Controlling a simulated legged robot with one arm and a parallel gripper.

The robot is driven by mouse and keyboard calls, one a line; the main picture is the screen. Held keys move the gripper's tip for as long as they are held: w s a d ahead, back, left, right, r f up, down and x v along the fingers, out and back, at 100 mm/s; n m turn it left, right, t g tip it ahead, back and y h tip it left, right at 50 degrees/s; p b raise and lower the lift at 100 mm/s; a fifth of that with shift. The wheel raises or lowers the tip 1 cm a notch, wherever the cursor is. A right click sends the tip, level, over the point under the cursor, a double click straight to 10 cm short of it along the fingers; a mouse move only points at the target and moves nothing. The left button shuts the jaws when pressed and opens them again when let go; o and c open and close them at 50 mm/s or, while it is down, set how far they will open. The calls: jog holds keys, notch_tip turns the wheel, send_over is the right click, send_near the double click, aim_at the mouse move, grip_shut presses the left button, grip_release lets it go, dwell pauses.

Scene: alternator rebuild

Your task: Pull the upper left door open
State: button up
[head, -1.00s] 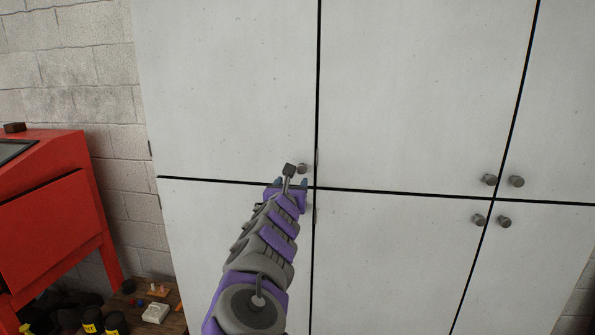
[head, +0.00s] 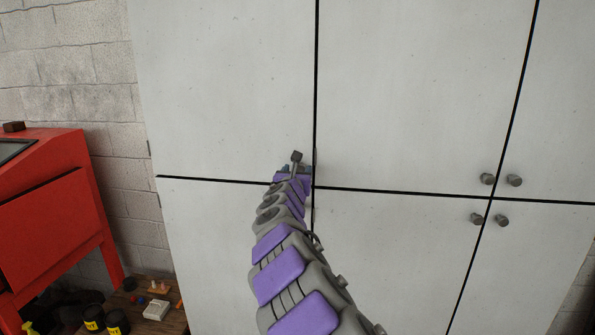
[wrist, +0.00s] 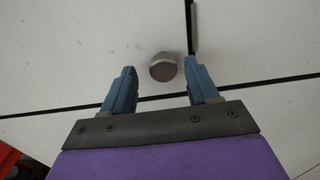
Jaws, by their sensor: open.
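The upper left door (head: 225,80) is a pale grey cabinet panel, closed flush with its neighbours. In the wrist view its round grey knob (wrist: 162,67) sits near the door's lower right corner. My gripper (wrist: 161,80) is open. Its two blue fingers stand on either side of the knob, with a gap to each, and the tips seem about level with it. I cannot tell how far the tips are from the door. In the head view my gripper (head: 295,170) is at that corner and hides the knob.
Neighbouring doors (head: 415,90) fill the middle and right, with several knobs near their corners. A red cabinet (head: 60,215) stands at the left by a block wall. Small items lie on a low wooden surface (head: 170,318) at bottom left.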

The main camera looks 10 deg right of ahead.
jog(key=shift+w+d, duration=0.25)
jog(key=shift+c, duration=0.3)
grip_shut()
dwell(0.4)
